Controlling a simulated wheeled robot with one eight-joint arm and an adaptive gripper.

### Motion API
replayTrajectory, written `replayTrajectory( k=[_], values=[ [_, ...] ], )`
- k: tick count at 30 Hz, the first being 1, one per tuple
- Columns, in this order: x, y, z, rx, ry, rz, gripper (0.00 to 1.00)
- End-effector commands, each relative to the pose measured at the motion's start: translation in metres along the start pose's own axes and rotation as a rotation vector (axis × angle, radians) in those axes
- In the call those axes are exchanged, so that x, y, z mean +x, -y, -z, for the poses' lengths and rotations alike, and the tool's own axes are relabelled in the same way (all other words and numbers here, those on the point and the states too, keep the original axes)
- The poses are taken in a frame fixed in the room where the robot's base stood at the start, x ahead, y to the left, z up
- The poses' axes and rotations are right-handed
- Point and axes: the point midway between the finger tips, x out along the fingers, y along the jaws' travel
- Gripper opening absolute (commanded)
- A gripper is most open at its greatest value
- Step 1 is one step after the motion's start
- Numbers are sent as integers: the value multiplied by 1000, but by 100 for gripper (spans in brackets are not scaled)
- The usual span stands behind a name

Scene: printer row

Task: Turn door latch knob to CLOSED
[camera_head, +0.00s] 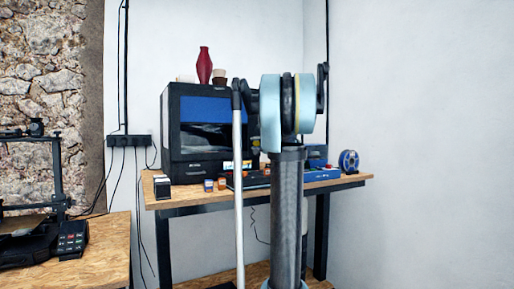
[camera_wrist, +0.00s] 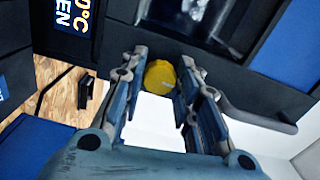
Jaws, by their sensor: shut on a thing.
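The door latch knob is a round yellow knob (camera_wrist: 160,78) in the upper middle of the wrist view, by the dark printer front. My gripper (camera_wrist: 163,60) has one finger on each side of it and is shut on it. Which way the knob is turned, and any CLOSED mark, I cannot make out. In the head view the black printer (camera_head: 199,166) with a blue upper panel stands on the wooden table (camera_head: 178,200).
A dark bar-like handle (camera_wrist: 258,117) juts out right of my fingers. A red vase (camera_head: 204,65) stands on the printer. Another wooden bench (camera_head: 105,250) is at lower left.

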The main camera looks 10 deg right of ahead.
Motion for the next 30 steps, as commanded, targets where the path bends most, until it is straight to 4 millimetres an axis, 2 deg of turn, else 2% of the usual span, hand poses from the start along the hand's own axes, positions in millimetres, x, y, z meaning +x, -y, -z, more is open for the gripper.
replayTrajectory(
  k=[9,23,24,26,30],
  values=[
    [0,-2,-3,-96,5,-2,5],
    [0,-3,-2,-109,3,-2,5],
    [0,-3,-2,-109,3,-2,33],
    [0,-2,-2,-108,3,-2,47],
    [0,-2,-1,-107,2,-1,50]
  ],
)
